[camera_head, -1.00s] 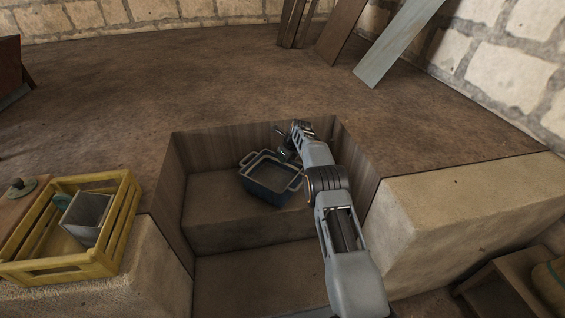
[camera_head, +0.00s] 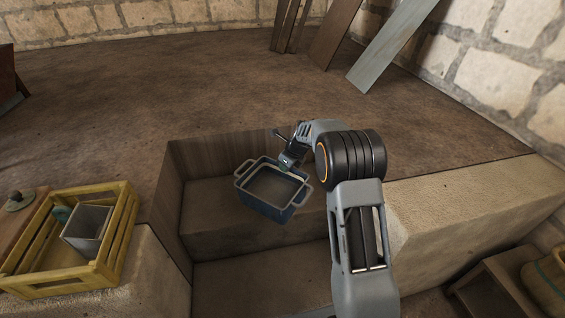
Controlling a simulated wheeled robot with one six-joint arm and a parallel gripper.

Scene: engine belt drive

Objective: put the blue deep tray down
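The blue deep tray (camera_head: 266,207) is a square, open-topped dark blue vessel with a loop handle on each side and a grey-brown inside. It is in the middle of the head view, over the stepped recess, and looks slightly tilted. My gripper (camera_head: 287,163) is at the tray's far rim and appears closed on it, though the fingertips are small and partly hidden. The tray's underside is hidden, but it appears held above the step (camera_head: 215,222) in the recess.
A yellow crate (camera_head: 92,279) holding a grey box (camera_head: 84,226) stands at the left. The brown floor (camera_head: 130,95) beyond the recess is broad and clear. Planks (camera_head: 385,52) lean at the back wall. A pale stone block (camera_head: 455,215) is at the right.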

